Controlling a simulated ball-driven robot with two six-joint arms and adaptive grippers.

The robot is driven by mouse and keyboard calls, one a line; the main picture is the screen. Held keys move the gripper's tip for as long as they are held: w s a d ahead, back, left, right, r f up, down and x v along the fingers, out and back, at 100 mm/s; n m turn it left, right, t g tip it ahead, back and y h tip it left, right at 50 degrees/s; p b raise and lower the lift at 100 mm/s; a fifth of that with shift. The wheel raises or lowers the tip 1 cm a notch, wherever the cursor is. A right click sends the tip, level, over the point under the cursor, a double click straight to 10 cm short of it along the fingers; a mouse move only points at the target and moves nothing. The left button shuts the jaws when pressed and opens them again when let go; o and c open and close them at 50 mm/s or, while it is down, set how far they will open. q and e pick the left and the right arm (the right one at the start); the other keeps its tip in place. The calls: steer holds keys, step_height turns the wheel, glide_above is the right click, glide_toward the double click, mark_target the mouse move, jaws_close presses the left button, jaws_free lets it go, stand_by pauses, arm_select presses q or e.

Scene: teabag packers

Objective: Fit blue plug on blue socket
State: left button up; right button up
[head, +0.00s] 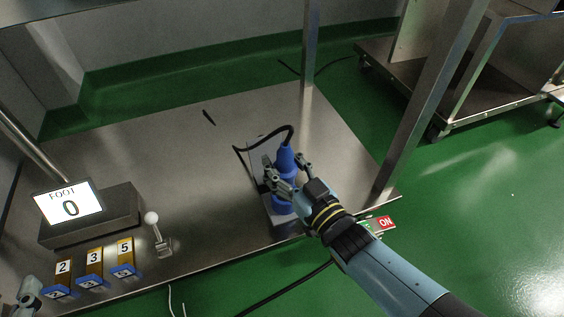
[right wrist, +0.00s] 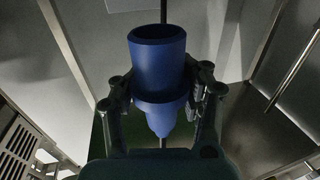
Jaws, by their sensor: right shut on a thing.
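The blue plug (head: 286,160) stands roughly upright, with a black cable leaving its top. My right gripper (head: 284,176) is shut on its body from the right side. In the right wrist view the blue plug (right wrist: 157,65) sits between the two fingers (right wrist: 160,95), its wide round end facing up in the picture. The blue socket (head: 282,205) shows as a blue part just below the plug, on a grey box. The fingers partly hide it, and I cannot tell whether plug and socket touch. A grey part at the lower left edge looks like my left gripper (head: 28,294); its fingers are unclear.
A red-green ON switch (head: 384,223) is by my right forearm. Metal posts (head: 309,60) rise behind. The table's middle is clear.

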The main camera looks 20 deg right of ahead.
mark_target(282, 178)
steer(key=shift+f+b, duration=0.3)
steer(key=shift+f, duration=0.05)
steer(key=shift+f+b, duration=0.35)
steer(key=shift+f, duration=0.3)
arm_select(q)
steer(key=w+d+r+m+t+h, duration=0.1)
steer(key=w+r+t, duration=0.3)
steer(key=r, duration=0.7)
steer(key=shift+w+t+h, duration=0.3)
steer(key=shift+w+t, duration=0.1)
steer(key=shift+t, duration=0.2)
steer(key=shift+r, duration=0.25)
steer(key=shift+s+f+b, duration=0.1)
steer(key=shift+f+b, duration=0.95)
steer(key=shift+f, duration=0.55)
arm_select(e)
steer(key=shift+f, duration=1.4)
arm_select(q)
steer(key=shift+r, duration=0.1)
arm_select(e)
steer(key=shift+r, duration=0.1)
steer(key=shift+r+p, duration=1.05)
arm_select(q)
step_height(282, 178, up, 3)
steer(key=shift+f, duration=0.1)
